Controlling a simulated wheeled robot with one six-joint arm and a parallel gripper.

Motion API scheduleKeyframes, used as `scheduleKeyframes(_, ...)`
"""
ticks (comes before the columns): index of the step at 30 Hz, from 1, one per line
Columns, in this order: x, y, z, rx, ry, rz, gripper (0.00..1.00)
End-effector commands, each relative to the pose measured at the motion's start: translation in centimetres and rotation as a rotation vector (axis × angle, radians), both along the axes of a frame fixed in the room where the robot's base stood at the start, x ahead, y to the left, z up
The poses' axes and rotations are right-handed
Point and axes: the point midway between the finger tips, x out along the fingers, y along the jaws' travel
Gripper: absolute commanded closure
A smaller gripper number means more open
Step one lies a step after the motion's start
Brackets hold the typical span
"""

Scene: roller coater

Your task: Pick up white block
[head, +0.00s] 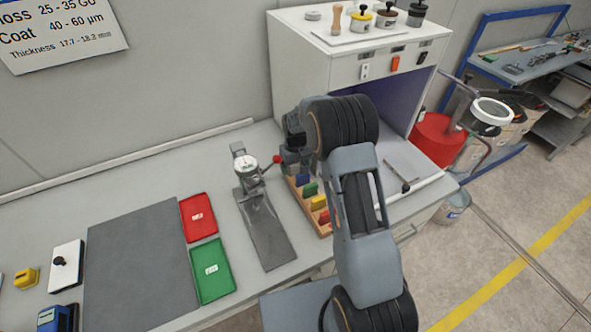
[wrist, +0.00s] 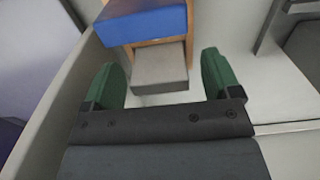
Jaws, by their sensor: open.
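In the wrist view, the white block (wrist: 160,66), greyish in this light, sits at the end of a wooden rack (wrist: 191,22). My gripper (wrist: 160,72) is open, with one green finger on each side of the block and visible gaps between them. A blue block (wrist: 143,22) stands beside the white one in the rack. In the head view, the rack shows colored blocks: blue (head: 302,180), green (head: 310,189), yellow (head: 318,203) and red (head: 324,216). My arm hides the white block there.
A white cabinet (head: 300,65) stands close behind my arm. A dial gauge stand (head: 246,165) with a metal plate is left of the rack. Red (head: 198,217) and green (head: 211,270) trays and a grey mat (head: 140,260) lie further left.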

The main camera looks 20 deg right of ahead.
Motion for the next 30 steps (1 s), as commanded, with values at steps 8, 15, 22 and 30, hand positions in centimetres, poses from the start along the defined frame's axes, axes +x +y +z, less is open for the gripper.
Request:
scheduleKeyframes(8, 0.00, 0.01, 0.00, 0.000, 0.000, 0.000, 0.31)
scheduleKeyframes(15, 0.00, 0.01, 0.02, 0.000, 0.000, 0.000, 0.54)
scheduleKeyframes(22, 0.00, 0.01, 0.02, 0.000, 0.000, 0.000, 0.76)
scheduleKeyframes(30, 0.02, 0.00, 0.09, 0.000, 0.000, 0.000, 0.82)
